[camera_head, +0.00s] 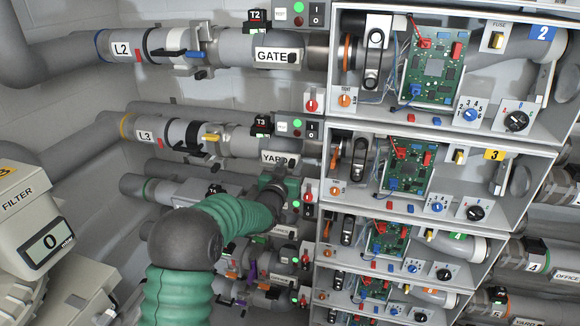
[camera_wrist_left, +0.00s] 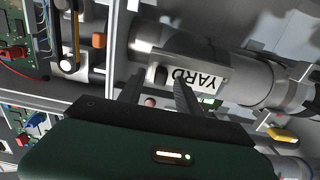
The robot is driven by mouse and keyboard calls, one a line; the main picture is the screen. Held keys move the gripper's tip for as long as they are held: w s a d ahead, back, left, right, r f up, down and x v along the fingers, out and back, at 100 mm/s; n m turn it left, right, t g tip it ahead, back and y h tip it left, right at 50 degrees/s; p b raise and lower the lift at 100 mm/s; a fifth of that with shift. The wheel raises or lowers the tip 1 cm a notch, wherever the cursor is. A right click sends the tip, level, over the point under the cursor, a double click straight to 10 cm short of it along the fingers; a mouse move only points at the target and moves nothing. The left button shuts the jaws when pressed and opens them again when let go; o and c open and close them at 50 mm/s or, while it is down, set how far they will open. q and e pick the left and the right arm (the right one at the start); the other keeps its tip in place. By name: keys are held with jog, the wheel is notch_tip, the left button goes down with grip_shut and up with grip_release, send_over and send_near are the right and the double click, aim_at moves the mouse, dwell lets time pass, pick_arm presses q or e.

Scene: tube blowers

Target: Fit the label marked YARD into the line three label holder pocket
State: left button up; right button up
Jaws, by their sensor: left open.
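The white label marked YARD (camera_head: 274,157) is at the line three pipe, the one tagged L3 (camera_head: 145,135), near its right end. In the left wrist view the label (camera_wrist_left: 205,80) lies along the grey pipe, beside a dark knob (camera_wrist_left: 160,75). The label holder pocket is not clearly distinct behind it, so I cannot tell how fully the label sits in it. My left gripper (camera_head: 278,182) is just below the label in the head view. In the wrist view its fingers (camera_wrist_left: 157,90) are apart and empty, close to the label's edge and knob. My right gripper is not in view.
The GATE label (camera_head: 272,54) sits on the line two pipe above. Open blower boxes with circuit boards (camera_head: 408,168) stand close on the right. A FILTER unit (camera_head: 35,230) stands at the left. Lower pipes lie partly behind my green left arm.

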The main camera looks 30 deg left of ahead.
pick_arm(q)
jog(key=shift+s, duration=0.1)
jog(key=b+v, duration=0.5)
jog(key=v, duration=1.1)
jog(key=shift+s+b, duration=0.25)
jog(key=shift+b, duration=0.15)
